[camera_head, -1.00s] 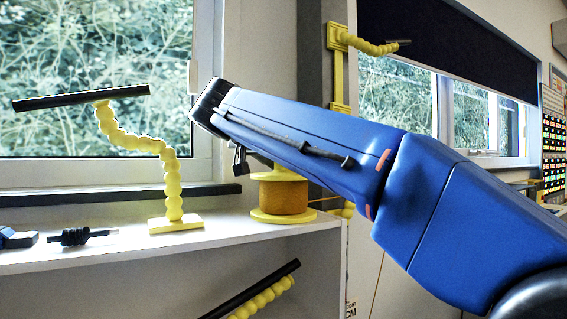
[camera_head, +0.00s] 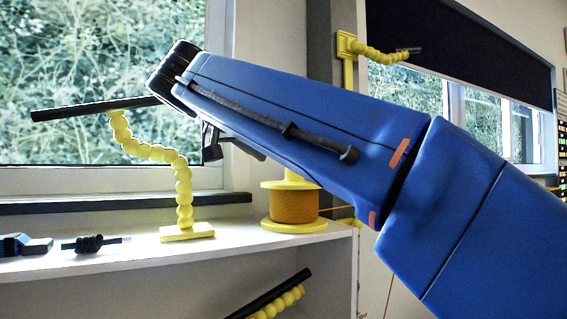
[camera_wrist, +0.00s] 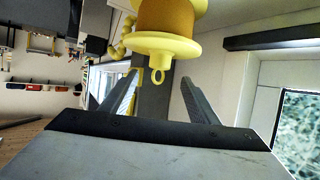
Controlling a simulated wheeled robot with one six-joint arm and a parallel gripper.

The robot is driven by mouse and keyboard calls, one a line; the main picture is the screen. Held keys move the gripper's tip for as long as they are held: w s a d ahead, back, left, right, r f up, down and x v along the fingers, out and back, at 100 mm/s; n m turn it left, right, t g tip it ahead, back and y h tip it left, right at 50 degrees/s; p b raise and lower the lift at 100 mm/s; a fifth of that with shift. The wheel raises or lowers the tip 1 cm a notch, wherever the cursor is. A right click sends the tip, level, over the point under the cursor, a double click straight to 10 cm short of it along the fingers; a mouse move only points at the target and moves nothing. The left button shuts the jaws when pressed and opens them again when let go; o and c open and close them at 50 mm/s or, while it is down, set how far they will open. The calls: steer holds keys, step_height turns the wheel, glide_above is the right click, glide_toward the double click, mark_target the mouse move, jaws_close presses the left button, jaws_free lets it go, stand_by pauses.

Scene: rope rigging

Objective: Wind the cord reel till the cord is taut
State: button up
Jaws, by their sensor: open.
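The cord reel is a yellow spool wound with orange-brown cord (camera_head: 294,207). It stands at the right end of the white shelf top, its upper part partly hidden behind my arm. A thin length of cord runs off it to the right. In the head view my gripper is mostly hidden by the arm.
A yellow beaded stand (camera_head: 182,190) with a black bar (camera_head: 95,108) stands left of the reel. A knotted black piece (camera_head: 90,244) and a blue item (camera_head: 20,244) lie farther left. A yellow wall bracket (camera_head: 347,62) is behind. Another black bar (camera_head: 275,292) is below.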

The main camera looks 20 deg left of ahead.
steer(key=v, duration=0.6)
steer(key=shift+s, duration=0.1)
stand_by(0.4)
